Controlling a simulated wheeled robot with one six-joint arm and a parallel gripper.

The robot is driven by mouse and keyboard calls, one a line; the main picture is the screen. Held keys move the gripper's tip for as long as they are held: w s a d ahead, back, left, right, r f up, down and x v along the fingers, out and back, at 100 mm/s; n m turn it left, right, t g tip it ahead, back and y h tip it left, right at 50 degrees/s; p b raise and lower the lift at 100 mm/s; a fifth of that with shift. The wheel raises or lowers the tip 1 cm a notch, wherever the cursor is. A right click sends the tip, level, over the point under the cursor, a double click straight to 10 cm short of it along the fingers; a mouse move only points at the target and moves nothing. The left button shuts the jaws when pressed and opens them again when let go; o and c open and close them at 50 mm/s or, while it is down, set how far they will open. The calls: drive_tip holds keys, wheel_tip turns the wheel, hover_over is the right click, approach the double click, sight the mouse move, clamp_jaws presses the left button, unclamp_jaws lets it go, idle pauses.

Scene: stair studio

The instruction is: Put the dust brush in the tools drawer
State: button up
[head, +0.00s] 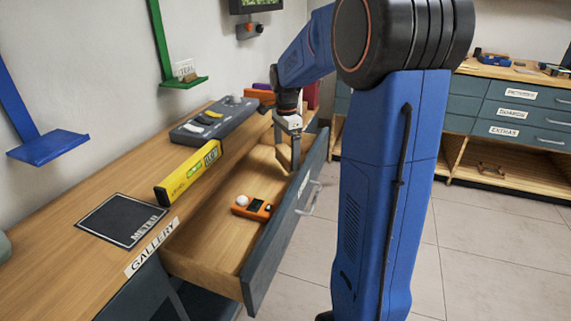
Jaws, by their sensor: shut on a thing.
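My gripper (289,164) hangs, pointing down, over the far end of an open drawer (208,252), close to the inner side of its front. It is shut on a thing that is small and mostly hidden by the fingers. I cannot make out whether this is the dust brush, and no dust brush shows clearly elsewhere. The drawer has a wooden inside, a dark blue-grey front and a metal handle (313,197). I see no readable label on its front. An orange handheld device with a white ball (252,208) lies on the drawer floor.
On the bench are a yellow level (188,173), a grey tray of tools (213,119) and a dark mat marked METER (122,220). A GALLERY label (152,247) is on the bench edge. Green (184,82) and blue (48,147) brackets stand above. Labelled drawers (515,113) are at right.

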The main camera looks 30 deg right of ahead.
sight(287, 151)
drive_tip(key=shift+f, duration=2.05)
drive_tip(key=shift+f, duration=0.1)
drive_tip(key=o, duration=0.8)
wheel_tip(287, 151, up, 12)
drive_tip(key=shift+r, duration=0.15)
drive_tip(key=shift+s, duration=0.15)
